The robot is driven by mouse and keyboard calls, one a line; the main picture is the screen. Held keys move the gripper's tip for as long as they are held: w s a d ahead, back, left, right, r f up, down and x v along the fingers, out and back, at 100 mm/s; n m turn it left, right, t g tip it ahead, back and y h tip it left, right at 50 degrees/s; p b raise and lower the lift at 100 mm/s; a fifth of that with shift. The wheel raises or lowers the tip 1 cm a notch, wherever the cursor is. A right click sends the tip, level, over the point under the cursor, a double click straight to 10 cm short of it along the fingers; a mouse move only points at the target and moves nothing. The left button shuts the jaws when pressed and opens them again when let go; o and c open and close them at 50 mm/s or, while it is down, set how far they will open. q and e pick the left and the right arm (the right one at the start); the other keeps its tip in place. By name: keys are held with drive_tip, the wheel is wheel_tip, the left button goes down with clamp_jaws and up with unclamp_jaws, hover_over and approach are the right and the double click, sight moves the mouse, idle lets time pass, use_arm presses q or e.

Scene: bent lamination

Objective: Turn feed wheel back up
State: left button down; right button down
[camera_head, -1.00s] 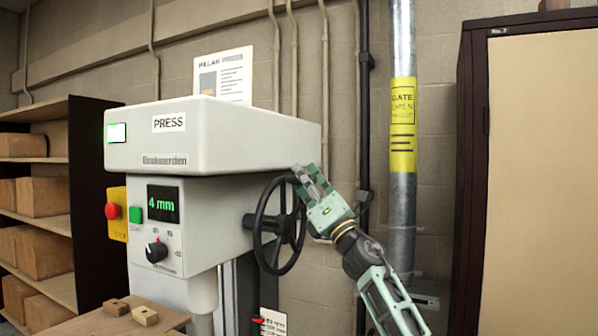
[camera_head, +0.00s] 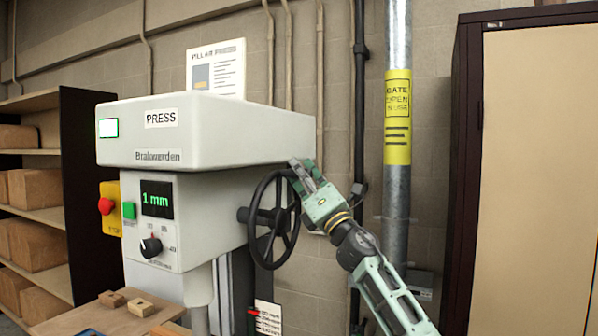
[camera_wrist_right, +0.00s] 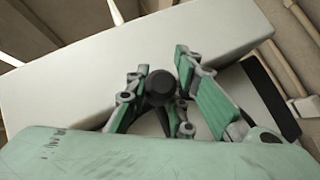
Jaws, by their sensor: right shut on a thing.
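The black feed wheel (camera_head: 272,220) is on the right side of the pale grey pillar press (camera_head: 205,135). My right gripper (camera_head: 298,172) is at the wheel's upper right rim, shut on the wheel's handle. The press display (camera_head: 157,199) reads 1 mm in green. My left gripper is not in view.
Red (camera_head: 105,206) and green (camera_head: 129,211) buttons and a black knob (camera_head: 151,247) are on the press front. Small wooden blocks (camera_head: 140,307) lie on the table below. A grey pipe with a yellow sign (camera_head: 397,117) and a cabinet (camera_head: 530,150) stand to the right.

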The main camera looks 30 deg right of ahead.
drive_tip(key=shift+w+f, duration=0.25)
drive_tip(key=shift+f, duration=0.4)
drive_tip(key=c, duration=1.9)
unclamp_jaws()
drive_tip(key=o, duration=0.3)
drive_tip(key=shift+d, duration=0.3)
drive_tip(key=shift+o, duration=0.3)
drive_tip(key=shift+r, duration=0.1)
drive_tip(key=shift+r, duration=0.15)
drive_tip(key=shift+s, duration=0.15)
drive_tip(key=v, duration=1.2)
